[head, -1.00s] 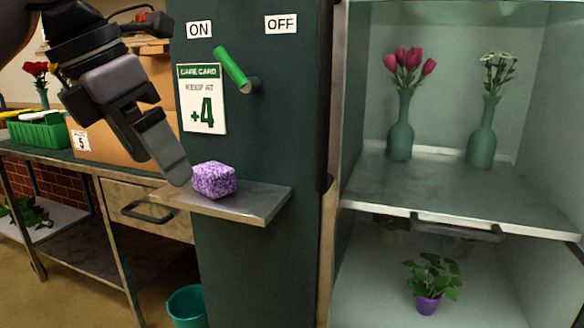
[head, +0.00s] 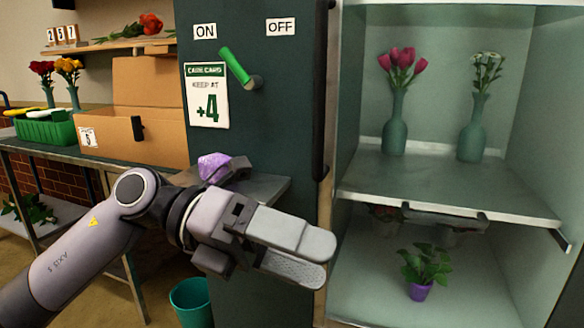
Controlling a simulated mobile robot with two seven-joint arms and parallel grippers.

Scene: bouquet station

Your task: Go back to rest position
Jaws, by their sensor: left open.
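My left gripper (head: 300,252) is low in the middle of the head view, pointing right, in front of the dark green cabinet side. Its fingers are a little apart with nothing between them. My left arm comes in from the lower left. The purple speckled block (head: 213,167) sits on the small metal shelf (head: 262,187) behind my arm, and its lower part is hidden. The gripper is apart from the block. My right gripper is not in view.
The open cabinet on the right holds vases with pink tulips (head: 394,120) and white flowers (head: 473,125), and a potted plant (head: 420,272) below. A green lever (head: 234,66) is tilted toward ON. A cardboard box (head: 150,115) and green crate (head: 45,129) stand left. A teal bin (head: 190,303) is below.

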